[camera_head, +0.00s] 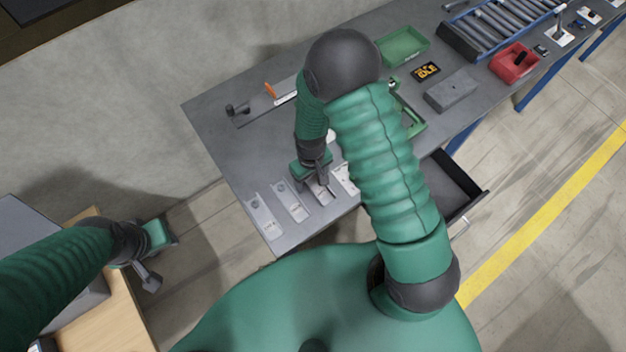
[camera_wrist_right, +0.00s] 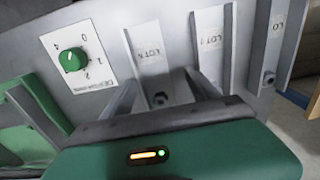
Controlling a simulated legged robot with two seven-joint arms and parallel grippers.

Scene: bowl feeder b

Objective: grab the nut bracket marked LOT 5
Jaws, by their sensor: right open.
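Grey metal brackets with LOT labels stand in a row at the table's near left corner: one at the left end (camera_head: 263,217), a middle one (camera_head: 291,203) and one by my right gripper (camera_head: 323,193). In the wrist view the nearest bracket (camera_wrist_right: 149,48) lies ahead of my right gripper (camera_wrist_right: 163,92), with a dark nut between the fingers. The middle bracket (camera_wrist_right: 209,45) and end bracket (camera_wrist_right: 276,42) stand to its right. The label numbers are too unclear to tell which is LOT 5. The right gripper is open. My left gripper (camera_head: 149,281) is away at lower left, its finger gap unclear.
A white plate with a green dial (camera_wrist_right: 72,60) adjoins the nearest bracket. An open drawer (camera_head: 455,187) juts from the table front. A green tray (camera_head: 403,46), grey block (camera_head: 451,92) and red bin (camera_head: 514,64) stand farther right.

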